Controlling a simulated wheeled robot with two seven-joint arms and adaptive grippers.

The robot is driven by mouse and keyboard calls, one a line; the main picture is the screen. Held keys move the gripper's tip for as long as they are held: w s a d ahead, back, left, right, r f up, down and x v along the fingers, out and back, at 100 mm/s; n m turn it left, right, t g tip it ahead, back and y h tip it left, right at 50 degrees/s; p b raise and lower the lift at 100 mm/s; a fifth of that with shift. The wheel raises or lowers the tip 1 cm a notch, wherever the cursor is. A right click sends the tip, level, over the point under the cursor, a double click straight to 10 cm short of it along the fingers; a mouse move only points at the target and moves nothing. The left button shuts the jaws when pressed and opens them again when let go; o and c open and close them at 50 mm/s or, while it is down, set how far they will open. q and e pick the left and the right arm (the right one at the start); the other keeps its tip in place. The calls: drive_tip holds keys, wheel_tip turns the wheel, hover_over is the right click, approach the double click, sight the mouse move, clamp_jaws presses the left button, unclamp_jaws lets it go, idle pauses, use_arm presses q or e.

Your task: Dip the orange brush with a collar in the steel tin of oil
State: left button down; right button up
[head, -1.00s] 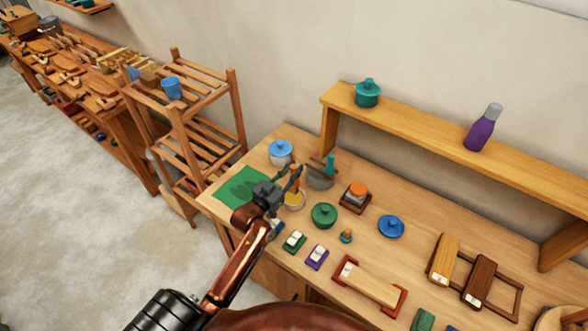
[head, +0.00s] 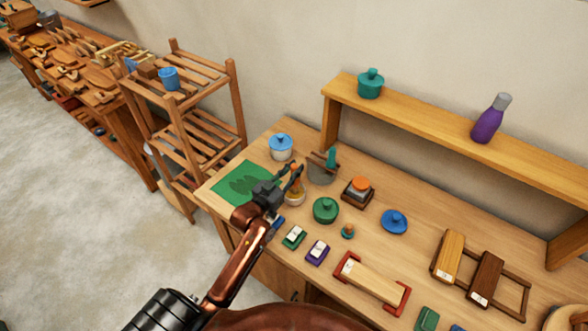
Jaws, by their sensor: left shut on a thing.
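My left gripper (head: 291,180) is shut on the orange brush (head: 297,188), near the left end of the workbench. The brush points down, with its lower end at or inside the mouth of a small tin (head: 294,201) that has yellowish contents. The gripper hides part of the brush, and its collar and bristles cannot be made out. I cannot tell how deep the brush reaches. My right gripper is not in view.
A grey pot (head: 321,176) with a teal-handled tool stands just behind right. A blue-lidded jar (head: 280,147), green lidded pot (head: 325,210) and orange-topped block (head: 359,190) are close by. A green mat (head: 232,187) lies left. A raised shelf (head: 440,125) runs behind.

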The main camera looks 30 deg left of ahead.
use_arm(q)
drive_tip(key=shift+f, duration=0.55)
idle(0.9)
wheel_tip(320, 180, up, 7)
drive_tip(key=p, duration=0.6)
drive_tip(key=shift+r+p, duration=0.15)
drive_tip(key=shift+p, duration=0.25)
idle(0.5)
